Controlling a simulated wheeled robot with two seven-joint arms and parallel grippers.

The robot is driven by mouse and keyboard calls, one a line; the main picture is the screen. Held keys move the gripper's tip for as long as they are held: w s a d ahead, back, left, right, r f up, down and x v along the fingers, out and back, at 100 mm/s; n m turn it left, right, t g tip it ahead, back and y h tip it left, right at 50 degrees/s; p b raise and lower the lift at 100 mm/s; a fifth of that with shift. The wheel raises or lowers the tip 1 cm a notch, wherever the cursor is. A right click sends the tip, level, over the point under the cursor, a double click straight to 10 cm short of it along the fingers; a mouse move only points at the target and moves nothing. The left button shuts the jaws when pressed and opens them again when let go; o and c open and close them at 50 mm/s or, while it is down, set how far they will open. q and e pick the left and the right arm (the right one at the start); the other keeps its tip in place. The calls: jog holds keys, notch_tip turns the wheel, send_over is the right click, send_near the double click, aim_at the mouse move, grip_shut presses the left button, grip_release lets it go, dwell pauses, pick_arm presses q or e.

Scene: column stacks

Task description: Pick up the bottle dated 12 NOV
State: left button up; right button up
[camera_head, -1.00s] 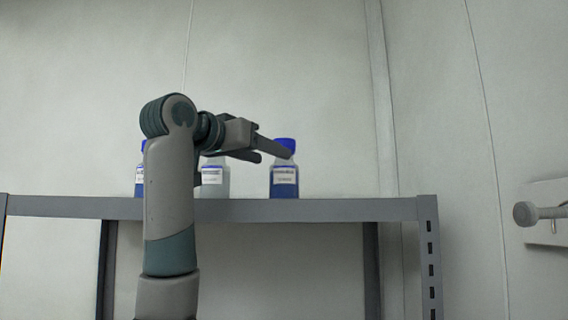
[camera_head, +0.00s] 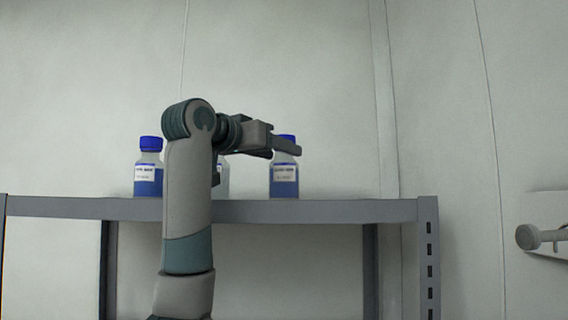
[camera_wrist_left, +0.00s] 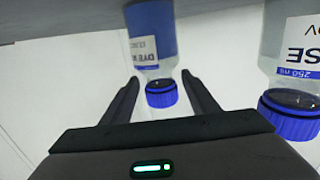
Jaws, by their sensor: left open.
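Three blue-capped bottles stand upright on a grey shelf (camera_head: 330,211). The left bottle (camera_head: 148,180) and right bottle (camera_head: 285,182) hold blue liquid; the middle, clear bottle (camera_head: 223,176) is mostly hidden behind my left arm. My left gripper (camera_head: 287,150) is open at the right bottle's neck and cap. In the wrist view, upside down, a blue-filled bottle (camera_wrist_left: 152,40) shows between the open fingers; contact cannot be told. Its label starts "DYE", its date unreadable. A clear bottle (camera_wrist_left: 292,80) stands to its right, its label partly cut off, showing "SE", "250 ml" and "OV".
The shelf top right of the right bottle is bare. A grey perforated upright (camera_head: 429,255) supports the shelf's right end. A knob-like fitting (camera_head: 528,237) is on the wall at far right. The wall behind is plain.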

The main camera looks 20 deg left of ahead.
pick_arm(q)
jog(key=shift+w+d+r+p, duration=0.1)
jog(key=shift+w+d+p, duration=0.1)
jog(key=shift+w+p, duration=0.2)
jog(key=shift+w+d+r+p, duration=0.15)
jog(key=shift+w+p, duration=0.1)
jog(key=shift+w, duration=0.2)
jog(key=shift+w+d+f, duration=0.1)
jog(key=shift+w+f, duration=0.15)
jog(key=shift+w, duration=0.25)
jog(key=shift+s, duration=0.1)
jog(key=c, duration=1.3)
jog(key=shift+o, duration=0.2)
jog(key=shift+r, duration=0.15)
